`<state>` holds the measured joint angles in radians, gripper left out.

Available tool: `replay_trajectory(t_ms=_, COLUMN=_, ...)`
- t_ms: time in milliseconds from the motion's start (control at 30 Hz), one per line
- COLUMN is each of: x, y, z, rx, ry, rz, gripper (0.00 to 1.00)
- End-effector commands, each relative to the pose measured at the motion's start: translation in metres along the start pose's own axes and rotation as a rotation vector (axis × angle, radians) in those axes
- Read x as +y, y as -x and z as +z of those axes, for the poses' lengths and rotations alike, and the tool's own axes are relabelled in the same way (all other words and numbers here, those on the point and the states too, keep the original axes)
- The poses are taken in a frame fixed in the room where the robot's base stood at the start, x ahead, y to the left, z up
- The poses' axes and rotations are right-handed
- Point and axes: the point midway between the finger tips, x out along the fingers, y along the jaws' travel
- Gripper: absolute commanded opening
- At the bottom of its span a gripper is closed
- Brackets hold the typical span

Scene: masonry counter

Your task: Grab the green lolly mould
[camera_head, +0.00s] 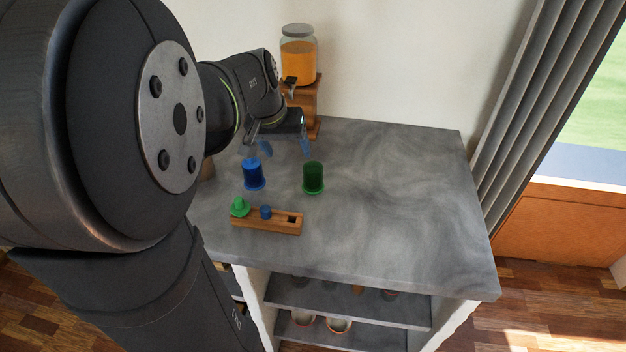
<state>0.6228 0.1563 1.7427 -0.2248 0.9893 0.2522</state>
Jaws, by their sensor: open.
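A dark green lolly mould (313,178) stands upright on the grey stone counter, right of the middle of the work area. A blue mould (254,174) of similar shape stands to its left. My gripper (279,150) is open, with its bluish fingertips above the counter, behind and above the two moulds. No object shows between the fingers. The green mould is apart from my gripper and fully in view.
A wooden holder (283,226) at the front left carries a green piece (239,206) and a blue piece (265,211). A jar of orange liquid (298,56) stands on a wooden stand at the back. The counter's right side (400,200) is clear.

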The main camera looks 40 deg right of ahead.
Motion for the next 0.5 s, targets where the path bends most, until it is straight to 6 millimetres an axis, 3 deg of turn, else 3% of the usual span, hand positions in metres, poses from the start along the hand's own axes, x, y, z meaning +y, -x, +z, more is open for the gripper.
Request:
replay_trajectory(t_ms=200, x=0.026, y=0.001, z=-0.011, rx=0.068, ry=-0.314, rz=-0.02, gripper=0.7)
replay_trajectory(t_ms=367, x=0.03, y=-0.008, z=-0.013, rx=0.077, ry=-0.367, rz=-0.025, gripper=0.7)
replay_trajectory(t_ms=500, x=0.029, y=-0.034, z=-0.014, rx=0.072, ry=-0.365, rz=-0.023, gripper=0.7)
